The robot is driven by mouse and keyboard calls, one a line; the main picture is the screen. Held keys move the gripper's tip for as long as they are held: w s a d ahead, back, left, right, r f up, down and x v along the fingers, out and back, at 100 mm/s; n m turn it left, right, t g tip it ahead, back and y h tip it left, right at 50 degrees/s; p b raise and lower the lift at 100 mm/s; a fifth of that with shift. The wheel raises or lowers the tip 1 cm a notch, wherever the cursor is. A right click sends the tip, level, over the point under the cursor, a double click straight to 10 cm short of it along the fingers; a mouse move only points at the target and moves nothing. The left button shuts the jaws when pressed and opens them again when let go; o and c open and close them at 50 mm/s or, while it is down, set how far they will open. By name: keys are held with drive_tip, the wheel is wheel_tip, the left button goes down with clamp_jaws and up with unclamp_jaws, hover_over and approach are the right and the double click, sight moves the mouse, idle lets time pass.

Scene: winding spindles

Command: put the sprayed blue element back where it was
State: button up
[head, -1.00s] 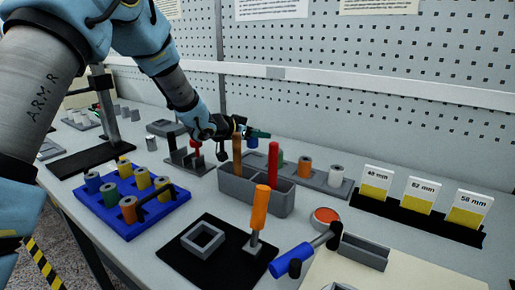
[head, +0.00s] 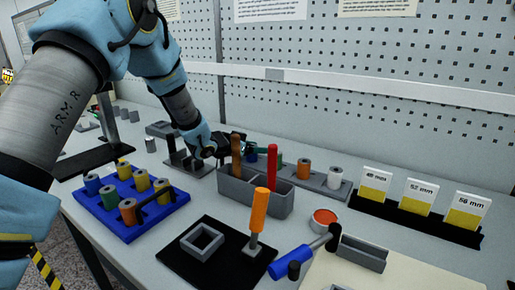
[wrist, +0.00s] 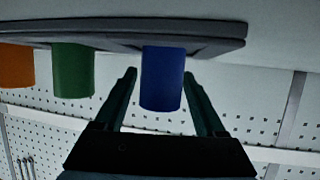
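A blue cylinder (wrist: 162,80) stands on a grey tray (wrist: 215,30) in the wrist view, which shows it upside down. It is beside a green cylinder (wrist: 73,70) and an orange one (wrist: 15,66). My gripper (wrist: 160,78) has its two fingers spread on either side of the blue cylinder. A gap shows at the left finger; I cannot tell whether the right finger touches. In the head view, my gripper (head: 246,150) is low at the left end of the grey tray (head: 318,184), largely hiding the blue cylinder there.
A two-part grey box (head: 257,202) with brown and red handles stands just in front of the tray. A blue rack (head: 125,228) with coloured spools is at left. A black mat (head: 185,262), a blue-handled hammer (head: 293,260) and label cards (head: 413,196) fill the front and right.

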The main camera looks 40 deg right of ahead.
drive_tip(key=shift+a+r, duration=0.1)
drive_tip(key=shift+r, duration=0.05)
drive_tip(key=b+v, duration=0.2)
drive_tip(key=v, duration=0.9)
drive_tip(key=shift+a+r, duration=0.1)
drive_tip(key=shift+a, duration=0.3)
